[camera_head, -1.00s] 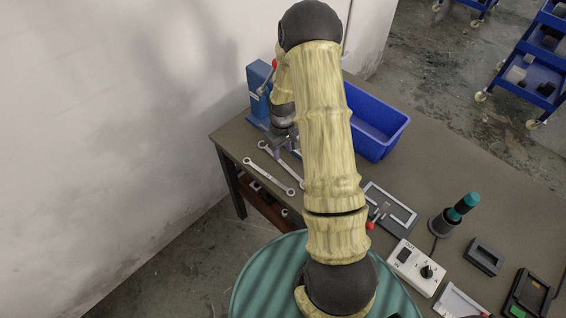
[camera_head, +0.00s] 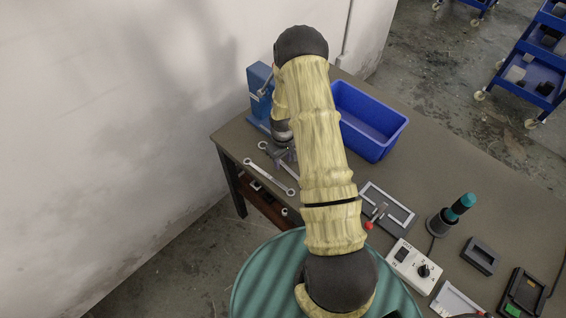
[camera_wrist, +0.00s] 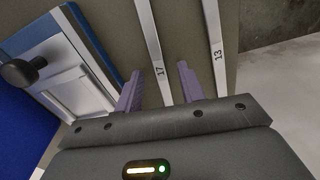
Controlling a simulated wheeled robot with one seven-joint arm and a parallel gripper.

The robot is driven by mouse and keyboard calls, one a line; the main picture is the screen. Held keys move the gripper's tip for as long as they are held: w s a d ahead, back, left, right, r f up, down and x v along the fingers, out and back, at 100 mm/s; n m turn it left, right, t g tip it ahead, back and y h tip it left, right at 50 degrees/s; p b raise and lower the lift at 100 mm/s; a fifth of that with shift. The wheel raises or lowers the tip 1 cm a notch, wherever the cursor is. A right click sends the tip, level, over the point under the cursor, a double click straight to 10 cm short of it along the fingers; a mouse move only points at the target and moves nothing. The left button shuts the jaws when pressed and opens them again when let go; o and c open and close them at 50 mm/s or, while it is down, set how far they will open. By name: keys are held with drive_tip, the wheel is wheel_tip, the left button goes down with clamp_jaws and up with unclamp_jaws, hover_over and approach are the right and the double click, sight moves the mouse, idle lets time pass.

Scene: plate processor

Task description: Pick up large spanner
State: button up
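The large spanner, marked 17 (camera_wrist: 150,38), lies flat on the bench top. In the head view its ring end (camera_head: 263,145) shows, and my arm hides part of the rest. My gripper (camera_wrist: 160,68) is open above it, with one purple finger on each side of the spanner's shaft. I cannot tell how far the fingertips are from the bench. In the head view my gripper (camera_head: 287,154) is partly hidden by my arm. A second spanner, marked 13 (camera_wrist: 216,42), lies to the right, outside the fingers; it also shows whole in the head view (camera_head: 268,177).
A blue press (camera_head: 259,88) stands at the bench's far left corner, close to my gripper. A blue bin (camera_head: 372,122) is to the right behind my arm. A frame fixture (camera_head: 402,208), a grey control box (camera_head: 413,268) and a teal-handled tool (camera_head: 462,205) stand farther right.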

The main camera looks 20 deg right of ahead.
sight(283, 164)
drive_tip(key=shift+f, duration=0.25)
idle(0.3)
clamp_jaws()
drive_tip(key=shift+r, duration=0.15)
wheel_tip(283, 164, up, 10)
drive_tip(key=b, duration=0.1)
drive_tip(key=shift+b, duration=0.4)
idle(0.4)
